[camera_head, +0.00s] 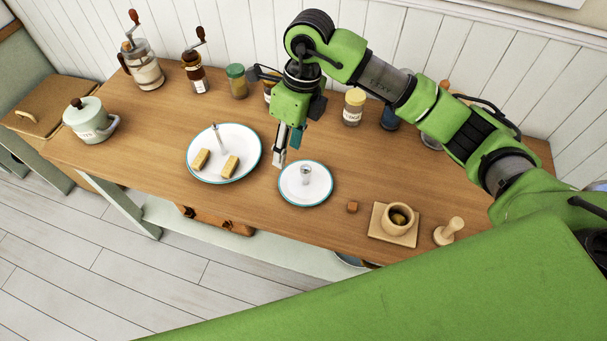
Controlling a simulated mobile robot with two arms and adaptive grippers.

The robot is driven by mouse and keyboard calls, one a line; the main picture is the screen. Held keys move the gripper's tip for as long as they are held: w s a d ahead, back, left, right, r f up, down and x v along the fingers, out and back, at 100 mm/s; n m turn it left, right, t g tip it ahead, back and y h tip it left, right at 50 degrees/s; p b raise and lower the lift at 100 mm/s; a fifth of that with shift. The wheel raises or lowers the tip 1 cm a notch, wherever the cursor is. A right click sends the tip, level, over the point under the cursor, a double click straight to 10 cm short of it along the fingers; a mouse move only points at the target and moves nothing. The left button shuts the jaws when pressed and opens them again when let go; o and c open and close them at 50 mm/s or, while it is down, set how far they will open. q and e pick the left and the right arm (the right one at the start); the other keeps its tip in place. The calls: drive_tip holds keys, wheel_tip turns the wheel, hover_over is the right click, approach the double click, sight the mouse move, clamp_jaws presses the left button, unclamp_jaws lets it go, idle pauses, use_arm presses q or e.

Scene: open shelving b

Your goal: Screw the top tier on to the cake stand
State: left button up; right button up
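The larger white plate (240,140) has a teal rim. A thin upright post (217,138) stands on it, with two yellow cake pieces, one at left (200,159) and one at right (230,166). The smaller white plate (318,190), apparently the top tier, lies to the right on the table, with a short metal piece (305,174) at its middle. My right gripper (288,153) points down between the two plates, just behind and left of the small plate. Its fingers look apart, with nothing between them. My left gripper is out of view.
Jars, including a green-lidded one (236,80), and grinders (144,68) line the back. A pale green pot (90,120) stands at left. At right are a cup (398,219) on a wooden board, a wooden tamper (449,230) and a small brown cube (352,207).

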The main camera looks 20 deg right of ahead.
drive_tip(key=d, duration=0.1)
drive_tip(key=w+d+h, duration=0.1)
drive_tip(key=d, duration=0.1)
drive_tip(key=d+r+h, duration=0.1)
drive_tip(key=d, duration=0.1)
drive_tip(key=shift+w+m, duration=0.3)
drive_tip(key=p, duration=0.2)
hover_over(307, 168)
wheel_tip(307, 168, down, 8)
drive_tip(key=shift+r, duration=0.1)
drive_tip(key=shift+f, duration=0.4)
